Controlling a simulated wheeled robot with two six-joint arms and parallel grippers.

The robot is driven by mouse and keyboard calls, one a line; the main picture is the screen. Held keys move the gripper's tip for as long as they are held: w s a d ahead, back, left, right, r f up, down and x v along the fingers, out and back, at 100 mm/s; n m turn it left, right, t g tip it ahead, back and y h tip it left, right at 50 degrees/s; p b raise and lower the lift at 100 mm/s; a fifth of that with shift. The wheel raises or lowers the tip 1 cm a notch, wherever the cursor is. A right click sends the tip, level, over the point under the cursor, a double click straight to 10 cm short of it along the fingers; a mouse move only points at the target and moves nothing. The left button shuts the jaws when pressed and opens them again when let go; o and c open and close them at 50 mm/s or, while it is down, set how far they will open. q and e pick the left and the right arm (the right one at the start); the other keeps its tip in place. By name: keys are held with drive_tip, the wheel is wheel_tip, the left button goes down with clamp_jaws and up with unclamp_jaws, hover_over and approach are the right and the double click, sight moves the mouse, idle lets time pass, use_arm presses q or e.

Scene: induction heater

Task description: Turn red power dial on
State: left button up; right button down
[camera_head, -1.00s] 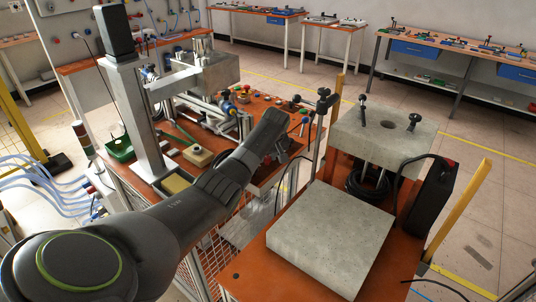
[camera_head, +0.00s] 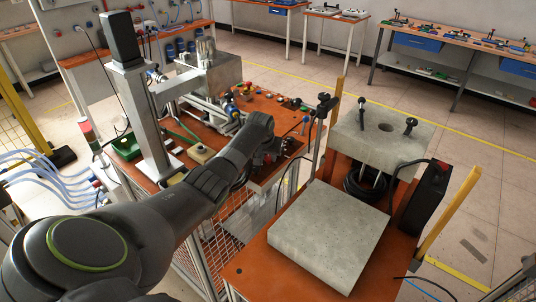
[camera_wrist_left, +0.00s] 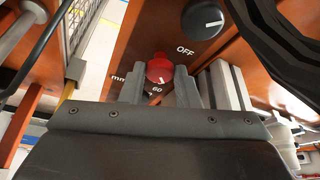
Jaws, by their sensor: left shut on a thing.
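The red power dial (camera_wrist_left: 159,70) is a small red knob on an orange-brown panel, centred in the left wrist view. My left gripper (camera_wrist_left: 160,88) is shut on it, with one grey finger on each side. The white marks "mm" and "60" show beside the dial, partly cut off by the fingers. In the head view my left arm reaches over the orange bench, with its wrist (camera_head: 258,128) above the panel at the bench's right end. The fingertips are hard to make out there. My right gripper is not visible.
A grey slab (camera_head: 330,235) and a grey block (camera_head: 382,142) with black knobs stand on the cart at right. A thin upright post (camera_head: 318,135) stands right of my wrist.

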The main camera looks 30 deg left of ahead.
use_arm(q)
drive_tip(key=shift+r, duration=0.1)
idle(0.3)
drive_tip(key=o, duration=1)
drive_tip(key=shift+s+r, duration=0.2)
drive_tip(key=shift+r, duration=0.45)
drive_tip(key=b+v, duration=0.1)
drive_tip(key=v, duration=1.5)
drive_tip(key=shift+f, duration=0.1)
